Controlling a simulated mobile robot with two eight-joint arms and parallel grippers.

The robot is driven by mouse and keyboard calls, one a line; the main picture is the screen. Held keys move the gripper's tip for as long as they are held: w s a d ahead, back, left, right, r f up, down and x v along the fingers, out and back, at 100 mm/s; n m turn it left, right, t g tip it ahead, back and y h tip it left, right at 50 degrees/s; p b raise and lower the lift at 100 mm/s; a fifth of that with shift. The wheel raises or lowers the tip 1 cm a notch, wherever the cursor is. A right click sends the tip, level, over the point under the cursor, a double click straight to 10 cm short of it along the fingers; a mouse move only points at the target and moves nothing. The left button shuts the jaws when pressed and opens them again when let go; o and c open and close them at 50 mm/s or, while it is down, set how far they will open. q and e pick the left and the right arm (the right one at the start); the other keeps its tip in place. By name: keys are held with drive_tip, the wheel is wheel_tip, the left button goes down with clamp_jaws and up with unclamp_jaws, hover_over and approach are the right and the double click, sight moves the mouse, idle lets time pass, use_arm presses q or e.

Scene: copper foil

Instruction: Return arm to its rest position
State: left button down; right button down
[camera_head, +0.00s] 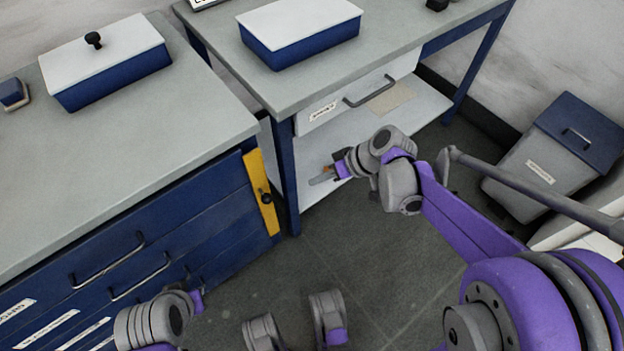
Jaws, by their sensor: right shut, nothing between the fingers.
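My right arm reaches in from the lower right, with purple and grey links. Its gripper (322,178) is shut and empty. It is in front of the lower shelf of the back table, below the drawer, and points left. I cannot tell whether it touches anything there. Part of my left arm (155,318) shows at the bottom left, in front of the blue drawers. My left gripper's fingers are not visible.
A grey-topped back table (300,85) carries a blue box with a white lid (300,25). A left cabinet (150,130) holds another lidded box (108,62). A yellow strip (259,185) edges the cabinet. A lidded bin (545,170) stands right. Floor between is clear.

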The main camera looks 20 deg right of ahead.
idle(0.5)
